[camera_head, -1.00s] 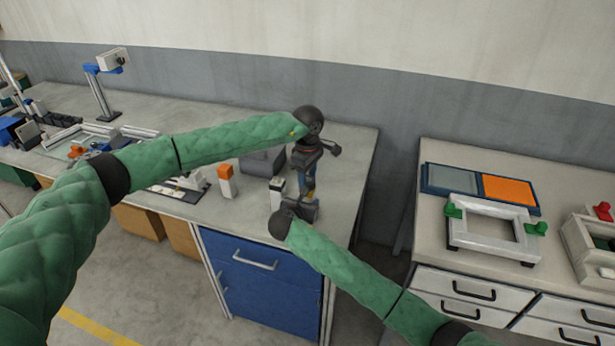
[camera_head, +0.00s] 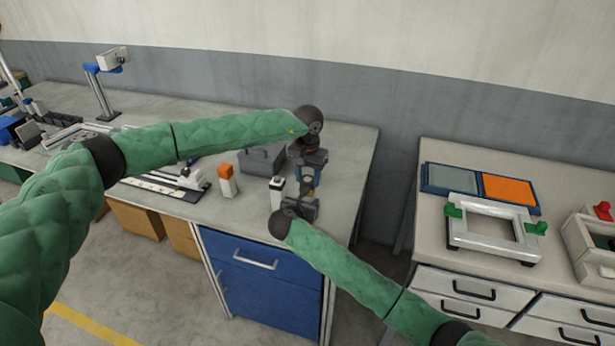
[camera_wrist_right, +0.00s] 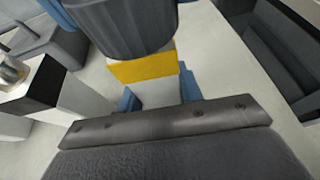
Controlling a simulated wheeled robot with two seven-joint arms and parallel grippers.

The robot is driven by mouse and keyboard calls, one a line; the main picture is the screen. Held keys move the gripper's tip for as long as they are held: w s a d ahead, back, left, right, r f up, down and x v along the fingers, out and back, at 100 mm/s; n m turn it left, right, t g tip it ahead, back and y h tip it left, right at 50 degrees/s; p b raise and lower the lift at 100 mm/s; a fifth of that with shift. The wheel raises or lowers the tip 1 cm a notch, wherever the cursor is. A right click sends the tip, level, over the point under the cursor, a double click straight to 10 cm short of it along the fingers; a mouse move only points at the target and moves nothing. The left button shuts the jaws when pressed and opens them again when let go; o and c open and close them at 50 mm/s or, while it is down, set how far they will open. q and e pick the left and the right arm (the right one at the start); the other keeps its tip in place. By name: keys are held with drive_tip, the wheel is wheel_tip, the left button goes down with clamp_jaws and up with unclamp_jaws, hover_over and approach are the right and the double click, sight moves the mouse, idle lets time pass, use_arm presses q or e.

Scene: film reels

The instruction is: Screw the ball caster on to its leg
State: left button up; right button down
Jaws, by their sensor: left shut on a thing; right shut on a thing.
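My left gripper (camera_head: 306,172) comes down from above over the right end of the left bench, shut on a part its fingers hide in the head view. My right gripper (camera_head: 306,194) is just below it, shut on a light grey piece with a yellow band (camera_wrist_right: 146,68). In the right wrist view, blue fingers flank this piece, and a dark ribbed cylinder (camera_wrist_right: 125,25) sits directly above the band. The two grippers are nearly in line, one above the other. I cannot tell which part is the caster and which the leg, or how far they are threaded.
A white block with an orange top (camera_head: 227,183) and a white block with a black top (camera_head: 277,193) stand left of the grippers. A grey box (camera_head: 262,160) is behind. A gap separates this bench from the right bench, which holds a white frame (camera_head: 492,232).

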use_arm(q)
drive_tip(key=m, duration=0.3)
drive_tip(key=shift+w+a+m, duration=0.1)
drive_tip(key=shift+m, duration=0.3)
drive_tip(key=o, duration=1)
drive_tip(key=shift+r, duration=2.25)
drive_tip(key=shift+c, duration=0.5)
